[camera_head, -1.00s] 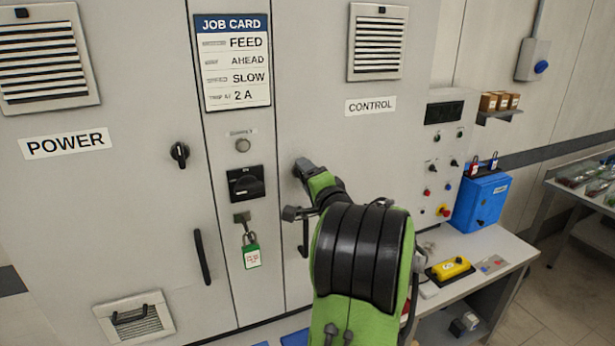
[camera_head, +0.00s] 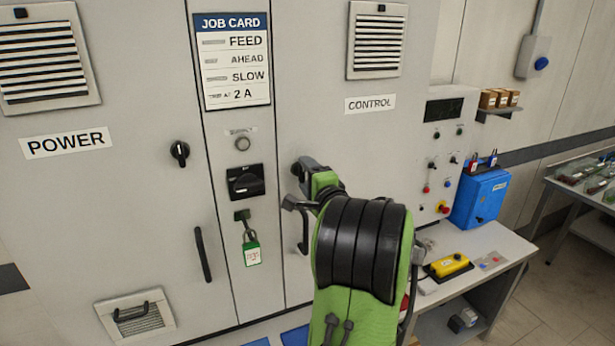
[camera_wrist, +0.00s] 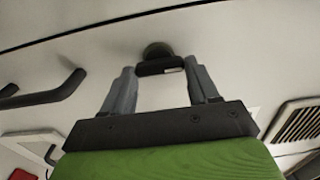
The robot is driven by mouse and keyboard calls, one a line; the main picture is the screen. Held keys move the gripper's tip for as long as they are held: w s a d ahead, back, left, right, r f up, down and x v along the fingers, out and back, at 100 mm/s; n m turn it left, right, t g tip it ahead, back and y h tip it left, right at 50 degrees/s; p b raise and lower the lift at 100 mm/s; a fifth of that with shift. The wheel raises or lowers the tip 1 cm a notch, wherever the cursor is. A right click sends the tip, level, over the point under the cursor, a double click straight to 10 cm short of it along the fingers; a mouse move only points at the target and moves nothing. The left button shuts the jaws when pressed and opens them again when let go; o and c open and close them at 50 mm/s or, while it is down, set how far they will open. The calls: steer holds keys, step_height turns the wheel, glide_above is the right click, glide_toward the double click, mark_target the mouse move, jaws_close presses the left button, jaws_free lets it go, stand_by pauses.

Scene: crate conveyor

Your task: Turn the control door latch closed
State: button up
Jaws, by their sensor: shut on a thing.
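The control door is the grey panel under the CONTROL label (camera_head: 370,105). Its latch is a dark knob with a round base and a short bar, seen in the wrist view (camera_wrist: 160,67). My gripper (camera_head: 304,166) is at this latch, with its fingers against the door side. In the wrist view my gripper (camera_wrist: 160,72) has one finger at each end of the bar and is shut on it. The bar lies roughly along the door seam, slightly tilted to it. In the head view my gripper hides most of the latch.
The power door's black latch (camera_head: 180,152) is at left. The control door's pull handle (camera_head: 304,230) is just below my gripper. A bench (camera_head: 500,262) stands at right.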

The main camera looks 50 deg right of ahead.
steer(key=o, duration=1.1)
steer(key=shift+c, duration=0.2)
steer(key=shift+s, duration=0.15)
steer(key=b+v, duration=0.4)
steer(key=v, duration=1.1)
steer(key=shift+s+a+b, duration=0.2)
steer(key=shift+b, duration=0.1)
steer(key=shift+f, duration=0.1)
